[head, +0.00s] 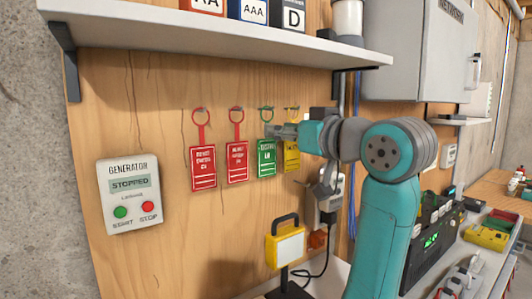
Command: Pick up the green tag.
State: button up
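The green tag (267,160) hangs by its green loop from a hook on the wooden panel (110,110), between a red tag (237,164) and a yellow tag (291,158). My gripper (272,130) reaches in from the right, with its fingertips at the top of the green tag, just below the loop. It partly covers the upper part of the yellow tag. I cannot tell whether the fingers touch the green tag or are closed on it.
Another red tag (203,167) hangs further left. A generator box (130,194) reading STOPPED is on the panel at left. A shelf (200,38) with boxes juts out above the tags. A yellow work lamp (286,246) stands below. A grey cabinet (415,55) is at upper right.

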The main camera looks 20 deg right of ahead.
aim_at(267, 142)
jog(key=shift+x, duration=2.85)
jog(key=shift+r, duration=0.1)
grip_shut()
